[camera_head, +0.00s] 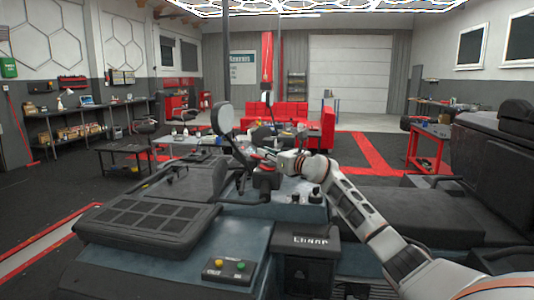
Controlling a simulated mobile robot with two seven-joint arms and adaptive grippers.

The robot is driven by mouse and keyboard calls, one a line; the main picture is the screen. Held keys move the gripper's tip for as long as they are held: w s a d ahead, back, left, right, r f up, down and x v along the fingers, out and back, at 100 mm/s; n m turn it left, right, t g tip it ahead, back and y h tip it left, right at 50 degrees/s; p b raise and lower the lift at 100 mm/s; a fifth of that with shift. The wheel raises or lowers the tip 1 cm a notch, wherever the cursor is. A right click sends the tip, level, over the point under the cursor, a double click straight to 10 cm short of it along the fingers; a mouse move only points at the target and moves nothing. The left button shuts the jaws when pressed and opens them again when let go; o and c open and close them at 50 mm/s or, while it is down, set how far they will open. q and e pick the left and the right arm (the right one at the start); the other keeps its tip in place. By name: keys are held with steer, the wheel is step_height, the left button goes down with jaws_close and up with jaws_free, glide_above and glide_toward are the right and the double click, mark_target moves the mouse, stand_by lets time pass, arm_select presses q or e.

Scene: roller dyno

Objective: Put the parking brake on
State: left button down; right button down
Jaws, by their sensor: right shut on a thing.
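My right arm reaches in from the right over the open vehicle, and its gripper (262,160) is at the middle of the cab. The gripper is shut on what looks like the parking brake lever (266,180), a small dark and red part beside the console. The fingers hide much of the lever, and its exact angle is too small to tell. My left gripper is not in view.
A black seat (430,210) lies right.

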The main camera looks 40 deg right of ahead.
steer(key=c, duration=2)
jaws_free()
steer(key=s, duration=1.2)
steer(key=shift+d, duration=0.35)
